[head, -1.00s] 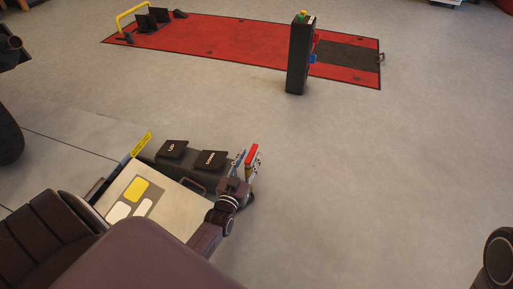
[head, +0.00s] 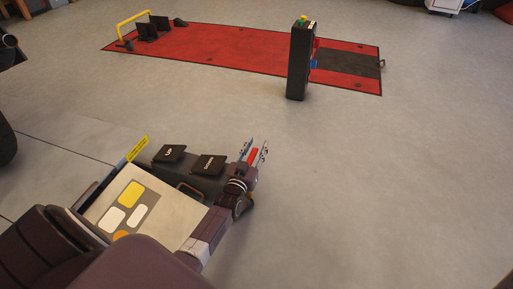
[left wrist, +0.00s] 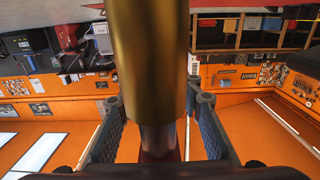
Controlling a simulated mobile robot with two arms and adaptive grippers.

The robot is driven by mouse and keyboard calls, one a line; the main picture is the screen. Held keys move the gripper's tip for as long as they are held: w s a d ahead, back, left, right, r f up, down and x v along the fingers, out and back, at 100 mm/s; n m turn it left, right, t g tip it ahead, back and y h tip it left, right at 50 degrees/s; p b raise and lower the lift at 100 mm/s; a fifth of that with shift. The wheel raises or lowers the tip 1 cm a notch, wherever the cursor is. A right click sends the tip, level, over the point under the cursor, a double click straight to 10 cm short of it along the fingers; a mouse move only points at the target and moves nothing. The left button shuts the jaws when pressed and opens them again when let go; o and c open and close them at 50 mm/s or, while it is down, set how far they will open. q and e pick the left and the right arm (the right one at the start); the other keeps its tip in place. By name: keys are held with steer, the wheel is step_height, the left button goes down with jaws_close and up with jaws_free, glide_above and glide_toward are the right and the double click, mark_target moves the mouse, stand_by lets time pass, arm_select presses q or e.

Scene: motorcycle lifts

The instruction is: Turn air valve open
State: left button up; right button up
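The air valve shows as a red handle (head: 252,155) at the right end of the foot-pedal unit (head: 186,182) in the head view. My left gripper (head: 254,148) is there, its two fingers on either side of the red handle. In the left wrist view a brass cylinder (left wrist: 149,60) with a silver stem runs between the open fingers of my left gripper (left wrist: 160,128). Gaps show between the fingers and the stem. A bit of red shows at the stem's lower end, partly hidden by the gripper body. My right gripper is out of view.
The pedal unit carries an Up pedal (head: 169,153) and a Down pedal (head: 208,164). A black control post (head: 299,65) stands beside a red lift platform (head: 230,45) farther back. The grey floor right of my gripper is clear.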

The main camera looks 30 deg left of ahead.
arm_select(q)
jaws_close()
